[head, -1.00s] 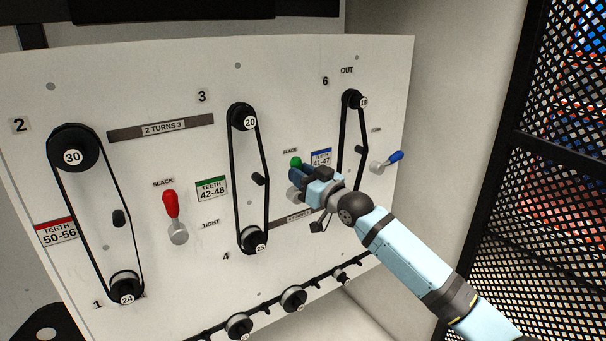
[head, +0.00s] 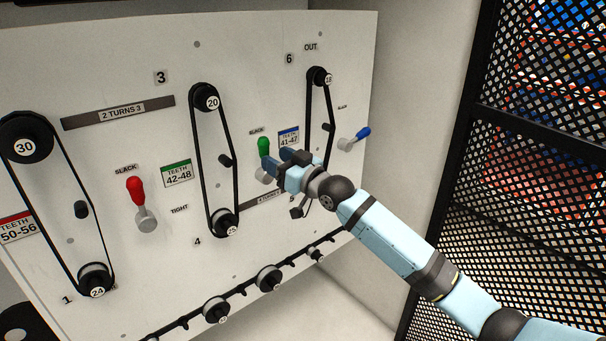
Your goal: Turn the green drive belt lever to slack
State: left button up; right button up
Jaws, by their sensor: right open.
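The green lever (head: 264,146) is on the white panel (head: 230,60), right of the belt between pulleys 3 and 4. Its green handle points up, just below a small label that reads SLACK. Its grey hub (head: 263,176) shows partly below the handle. My right gripper (head: 274,165) is open beside the lever, just right of and below the green handle. It covers part of the hub side. I cannot tell whether it touches the lever. My left gripper is not in view.
A red lever (head: 135,190) points up at SLACK on the left. A blue lever (head: 362,132) points right, beyond my right gripper. Several belts and pulleys (head: 206,103) stand out from the panel. A black mesh wall (head: 535,170) is on the right.

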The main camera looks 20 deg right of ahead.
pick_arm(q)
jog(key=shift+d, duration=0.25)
pick_arm(e)
jog(key=v, duration=1)
jog(key=shift+s+d, duration=0.25)
jog(key=shift+s, duration=0.05)
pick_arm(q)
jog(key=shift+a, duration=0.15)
pick_arm(e)
jog(key=s+a+f+m+g+h, duration=0.1)
jog(key=s+f, duration=0.2)
jog(key=f, duration=0.3)
jog(key=s+a+f+h, duration=0.1)
jog(key=s+a+f, duration=0.1)
jog(key=f, duration=0.4)
jog(key=s+a+f+m+g+h, duration=0.25)
jog(key=s+f+g+h, duration=0.3)
jog(key=s+f, duration=2.15)
pick_arm(q)
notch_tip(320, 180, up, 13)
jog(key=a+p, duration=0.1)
jog(key=p, duration=1.4)
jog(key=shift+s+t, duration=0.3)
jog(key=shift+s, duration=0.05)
pick_arm(e)
notch_tip(320, 180, up, 15)
jog(key=d, duration=0.1)
jog(key=shift+s+d, duration=0.25)
jog(key=shift+s, duration=0.15)
